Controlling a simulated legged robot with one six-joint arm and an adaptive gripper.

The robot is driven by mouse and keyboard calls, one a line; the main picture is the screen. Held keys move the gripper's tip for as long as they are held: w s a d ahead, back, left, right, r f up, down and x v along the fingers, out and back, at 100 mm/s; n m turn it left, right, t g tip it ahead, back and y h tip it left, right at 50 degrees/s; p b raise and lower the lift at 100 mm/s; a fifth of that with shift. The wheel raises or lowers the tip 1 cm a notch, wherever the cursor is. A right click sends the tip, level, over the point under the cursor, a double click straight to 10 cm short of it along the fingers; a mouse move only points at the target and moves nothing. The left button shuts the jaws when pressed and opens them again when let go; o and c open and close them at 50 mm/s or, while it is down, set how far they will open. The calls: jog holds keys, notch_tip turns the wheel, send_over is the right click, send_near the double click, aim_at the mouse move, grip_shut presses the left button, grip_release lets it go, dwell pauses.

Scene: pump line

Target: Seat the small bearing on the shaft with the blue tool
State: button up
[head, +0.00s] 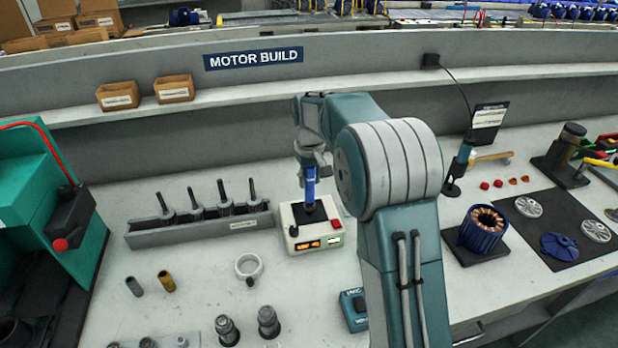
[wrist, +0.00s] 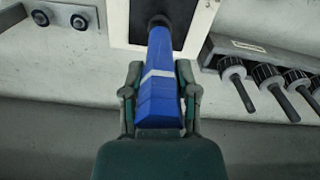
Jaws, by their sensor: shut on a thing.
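My gripper (head: 312,160) is shut on the blue tool (head: 310,186), which it holds upright over the cream box (head: 293,247). In the wrist view the blue tool (wrist: 158,95) lies between my two fingers (wrist: 160,80), with a pale band across it. Its far end meets a dark round piece (wrist: 159,20) over the box's black top. I cannot tell whether the small bearing is at that end. Several shafted rotors (head: 195,211) stand in a grey rack to the left, shafts up; they also show in the wrist view (wrist: 267,74).
A pale ring with a dark handle (head: 248,268) lies before the box. A copper-wound blue stator (head: 482,229) is at right. The wrist view shows a grey plate with two round pieces (wrist: 60,18).

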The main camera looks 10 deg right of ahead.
jog(key=shift+f, duration=0.3)
dwell(0.4)
dwell(0.4)
jog(key=shift+r, duration=2)
jog(key=shift+r, duration=0.1)
jog(key=shift+r, duration=4.85)
